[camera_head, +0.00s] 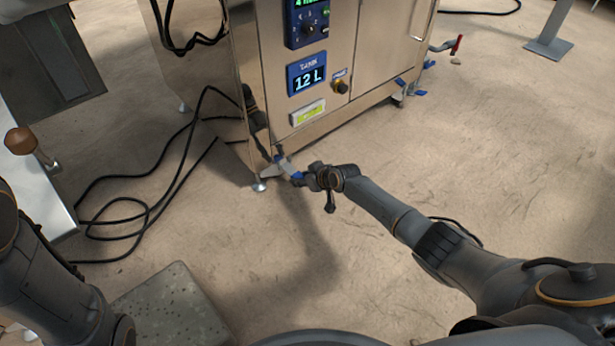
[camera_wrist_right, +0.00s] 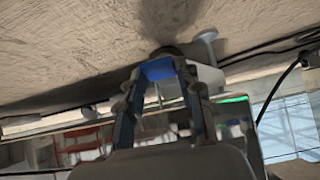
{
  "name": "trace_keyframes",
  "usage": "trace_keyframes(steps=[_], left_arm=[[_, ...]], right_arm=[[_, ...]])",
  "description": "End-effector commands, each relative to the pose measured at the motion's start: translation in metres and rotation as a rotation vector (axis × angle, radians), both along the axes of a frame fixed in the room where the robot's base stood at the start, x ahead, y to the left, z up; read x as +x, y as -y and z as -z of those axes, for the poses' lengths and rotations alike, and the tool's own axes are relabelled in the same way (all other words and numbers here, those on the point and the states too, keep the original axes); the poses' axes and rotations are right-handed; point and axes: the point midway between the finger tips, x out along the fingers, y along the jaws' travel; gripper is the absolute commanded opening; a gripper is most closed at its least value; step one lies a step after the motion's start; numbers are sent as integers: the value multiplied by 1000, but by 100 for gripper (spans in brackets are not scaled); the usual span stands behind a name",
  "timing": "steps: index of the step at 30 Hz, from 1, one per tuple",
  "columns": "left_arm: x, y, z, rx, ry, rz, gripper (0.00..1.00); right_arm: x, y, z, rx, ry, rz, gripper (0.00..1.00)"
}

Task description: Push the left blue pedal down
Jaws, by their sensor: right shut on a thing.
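The left blue pedal (camera_head: 296,175) sits on a short pale lever low at the front left corner of the steel machine (camera_head: 345,75), close to the floor. My right gripper (camera_head: 307,178) is at the pedal. In the right wrist view, the blue pedal (camera_wrist_right: 158,69) lies between the two fingertips of the right gripper (camera_wrist_right: 157,82), which is shut on it. The gripper hides part of the pedal in the head view. My left arm shows at the lower left, but its gripper is out of view.
More blue pedals (camera_head: 418,92) are at the machine's right end. A machine foot (camera_head: 260,186) stands just left of the held pedal. Black cables (camera_head: 145,209) lie on the floor at left. A grey speckled slab (camera_head: 170,312) is at bottom left.

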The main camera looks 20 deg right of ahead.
Motion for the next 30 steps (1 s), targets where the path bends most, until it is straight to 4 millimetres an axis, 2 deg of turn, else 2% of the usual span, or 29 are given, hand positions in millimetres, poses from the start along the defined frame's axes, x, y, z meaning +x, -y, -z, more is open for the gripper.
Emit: trace_keyframes(steps=[1,6,20,21,24,30], left_arm=[[0,0,10,1,0,-3,40],[1,1,19,12,-1,-11,40],[1,1,20,11,-1,-12,40],[1,1,20,9,-1,-11,40],[1,1,20,8,-1,-10,40],[1,1,20,6,-1,-8,40]], right_arm=[[-1,1,8,6,18,1,0],[-1,1,9,20,61,0,0],[-1,1,8,25,77,0,0],[-1,1,8,25,77,0,39],[-1,1,8,25,77,0,58],[0,1,8,26,77,-1,58]])
